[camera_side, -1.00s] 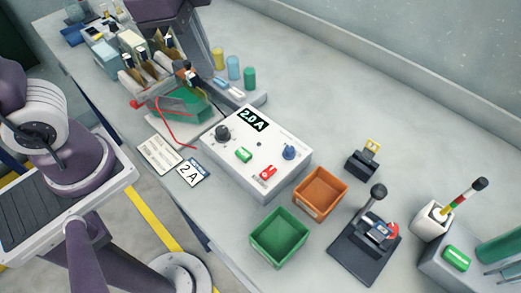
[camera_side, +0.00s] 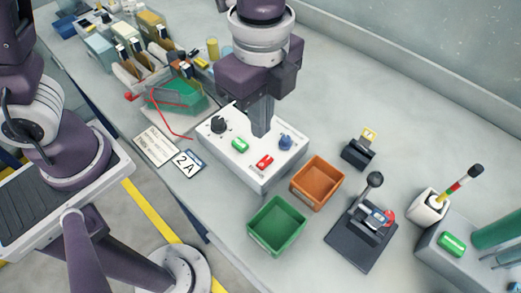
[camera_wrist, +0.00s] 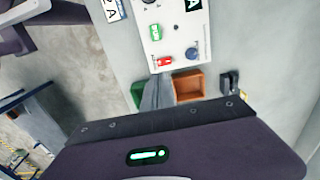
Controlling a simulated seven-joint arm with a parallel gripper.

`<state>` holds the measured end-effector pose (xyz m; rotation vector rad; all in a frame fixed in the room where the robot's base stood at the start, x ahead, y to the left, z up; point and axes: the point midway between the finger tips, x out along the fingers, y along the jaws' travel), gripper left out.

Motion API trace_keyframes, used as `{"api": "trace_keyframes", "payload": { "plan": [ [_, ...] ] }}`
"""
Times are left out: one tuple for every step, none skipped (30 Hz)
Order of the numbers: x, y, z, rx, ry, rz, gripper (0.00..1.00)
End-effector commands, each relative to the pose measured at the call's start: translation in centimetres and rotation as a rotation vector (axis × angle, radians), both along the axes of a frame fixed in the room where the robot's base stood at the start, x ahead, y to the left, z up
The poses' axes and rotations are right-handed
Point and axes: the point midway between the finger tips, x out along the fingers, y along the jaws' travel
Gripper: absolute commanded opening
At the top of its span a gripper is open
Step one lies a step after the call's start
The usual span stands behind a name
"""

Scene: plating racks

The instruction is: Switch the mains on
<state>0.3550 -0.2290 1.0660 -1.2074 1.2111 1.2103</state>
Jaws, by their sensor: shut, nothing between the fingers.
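A white control box (camera_side: 228,165) stands on the bench. Its top carries a black knob (camera_side: 218,125), a green labelled switch or button (camera_side: 240,146), a red switch (camera_side: 265,162) and a blue knob (camera_side: 285,142). The red switch also shows in the wrist view (camera_wrist: 166,62); its on or off position is too small to read. My gripper (camera_side: 261,133) is shut and empty, pointing down over the box, behind the red switch in the side view. It hides the box's display there; part of the display (camera_wrist: 193,5) shows in the wrist view. I cannot tell whether the fingertips touch the box.
An orange bin (camera_side: 317,183) and a green bin (camera_side: 277,225) stand right of the box. A black lever device (camera_side: 362,236) stands beyond them. A "2 A" card (camera_side: 187,164) lies at the bench edge. A red wire (camera_side: 170,125) runs from the rack area.

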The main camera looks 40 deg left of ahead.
Motion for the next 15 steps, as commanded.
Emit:
{"api": "trace_keyframes", "payload": {
  "plan": [
    [-0.1, 0.1, -1.1, 0.003, 0.005, 0.000, 0.00],
    [-0.1, 0.1, -1.8, 0.004, 0.005, 0.000, 0.00],
    [-0.1, 0.1, -2.7, 0.004, 0.005, 0.000, 0.00],
    [-0.1, 0.1, -3.3, 0.004, 0.005, 0.000, 0.00],
    [-0.1, 0.1, -4.0, 0.004, 0.005, 0.000, 0.00],
    [-0.1, 0.1, -4.8, 0.003, 0.005, 0.000, 0.00],
    [-0.1, 0.1, -5.4, 0.003, 0.004, 0.000, 0.00],
    [-0.1, 0.1, -6.0, 0.003, 0.004, 0.001, 0.00],
    [-0.1, 0.1, -6.7, 0.003, 0.004, 0.001, 0.00],
    [-0.1, 0.1, -7.2, 0.003, 0.004, 0.000, 0.00],
    [-0.1, 0.1, -7.6, 0.002, 0.003, 0.000, 0.00],
    [-0.1, 0.0, -8.0, 0.002, 0.003, 0.000, 0.00],
    [-0.1, 0.0, -8.4, 0.001, 0.002, 0.000, 0.00],
    [-0.1, 0.0, -8.6, 0.001, 0.002, 0.001, 0.00],
    [-0.1, 0.0, -8.9, 0.001, 0.002, 0.001, 0.00]
  ]
}}
